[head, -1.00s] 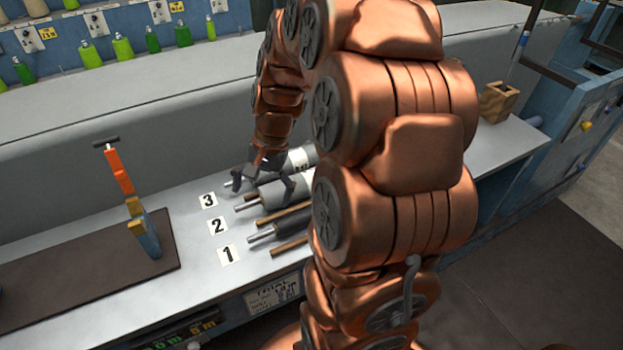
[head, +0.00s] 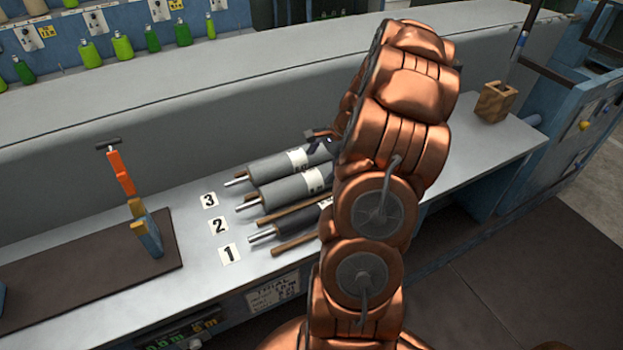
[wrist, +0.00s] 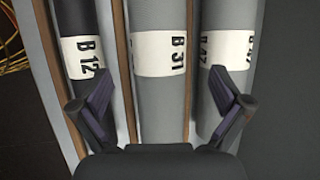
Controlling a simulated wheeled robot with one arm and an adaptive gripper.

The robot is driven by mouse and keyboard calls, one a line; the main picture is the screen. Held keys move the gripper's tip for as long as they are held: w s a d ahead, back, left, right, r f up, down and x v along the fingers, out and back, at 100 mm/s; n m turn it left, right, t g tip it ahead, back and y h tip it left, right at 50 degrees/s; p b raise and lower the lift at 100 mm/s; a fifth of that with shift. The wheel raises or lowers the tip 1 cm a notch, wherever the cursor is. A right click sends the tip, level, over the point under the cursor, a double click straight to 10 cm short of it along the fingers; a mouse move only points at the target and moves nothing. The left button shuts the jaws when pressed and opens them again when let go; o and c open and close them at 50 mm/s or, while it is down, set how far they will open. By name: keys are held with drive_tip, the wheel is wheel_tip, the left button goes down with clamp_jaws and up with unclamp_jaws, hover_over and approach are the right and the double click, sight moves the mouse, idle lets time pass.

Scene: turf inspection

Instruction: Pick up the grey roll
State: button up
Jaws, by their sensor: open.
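Three rolls with white labels lie side by side on the bench. The middle roll, B 31 (wrist: 160,100), is mid grey; it also shows in the head view (head: 283,192). The roll B 47 (wrist: 208,15) on its right in the wrist view is a similar grey, and it is the far roll in the head view (head: 265,169). The roll B 12 (wrist: 75,20) is near black; it is the near roll in the head view (head: 292,228). My gripper (wrist: 162,78) is open and empty, its fingers spread either side of B 31's label. My arm hides the rolls' right ends.
Thin wooden strips (wrist: 125,60) run between the rolls. Number cards 1, 2 and 3 (head: 219,226) lie left of them. A wooden block (head: 496,102) stands at the right. The bench behind the cards is clear.

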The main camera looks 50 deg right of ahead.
sight(316, 174)
drive_tip(key=shift+p+x, duration=1.1)
drive_tip(key=shift+x, duration=1.6)
drive_tip(key=shift+s+d+f, duration=0.1)
drive_tip(key=shift+s, duration=0.05)
drive_tip(key=shift+c, duration=0.2)
drive_tip(key=c, duration=1.7)
drive_tip(key=shift+c, duration=0.5)
